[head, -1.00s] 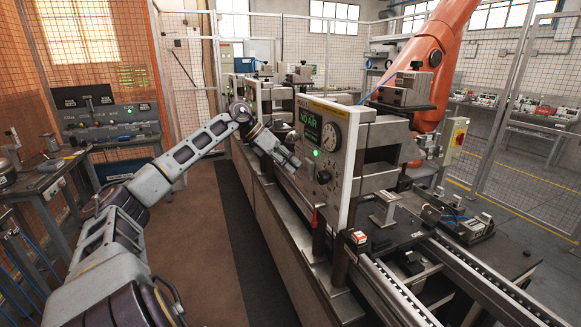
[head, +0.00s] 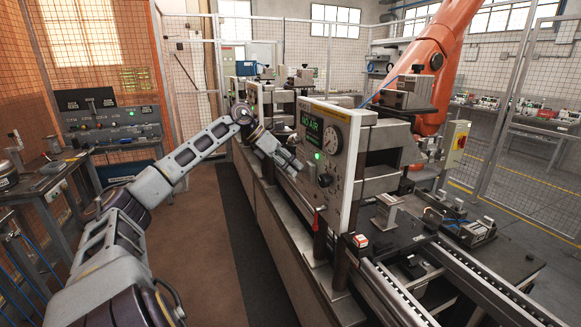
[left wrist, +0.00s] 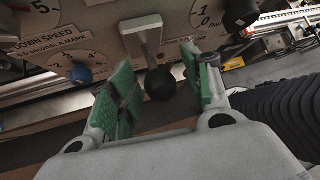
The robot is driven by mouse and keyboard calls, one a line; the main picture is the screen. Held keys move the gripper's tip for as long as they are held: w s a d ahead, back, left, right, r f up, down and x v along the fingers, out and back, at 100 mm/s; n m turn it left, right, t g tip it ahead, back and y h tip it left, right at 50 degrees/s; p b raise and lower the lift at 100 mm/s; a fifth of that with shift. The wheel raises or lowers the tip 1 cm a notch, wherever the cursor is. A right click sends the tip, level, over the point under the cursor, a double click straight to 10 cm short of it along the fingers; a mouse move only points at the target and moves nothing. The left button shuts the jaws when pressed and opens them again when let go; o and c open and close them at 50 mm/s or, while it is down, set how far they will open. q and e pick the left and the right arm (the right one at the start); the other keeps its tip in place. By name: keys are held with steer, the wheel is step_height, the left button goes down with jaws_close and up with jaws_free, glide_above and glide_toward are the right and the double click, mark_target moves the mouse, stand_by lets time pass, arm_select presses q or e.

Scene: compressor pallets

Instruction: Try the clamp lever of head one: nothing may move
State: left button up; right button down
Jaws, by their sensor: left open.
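A metal lever (left wrist: 147,38) with a black ball knob (left wrist: 160,84) stands out from a panel in the left wrist view. My left gripper (left wrist: 157,62) has its green-padded fingers apart on either side of the ball. I see no clear contact with it. In the head view my left gripper (head: 293,164) is at the left side of the nearest head's front panel (head: 338,112). The panel has a lit display (head: 312,128) reading NO AIR, a green light, a round gauge (head: 332,140) and a black knob (head: 325,180). My right gripper is out of view.
A blue knob (left wrist: 81,73) and another black knob (left wrist: 240,14) flank the lever in the left wrist view. Rails (head: 395,290) run below the head. An orange robot arm (head: 440,60) stands behind it. The brown floor (head: 190,230) at left is clear.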

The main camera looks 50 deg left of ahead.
arm_select(q)
steer(key=v, duration=1.2)
stand_by(0.8)
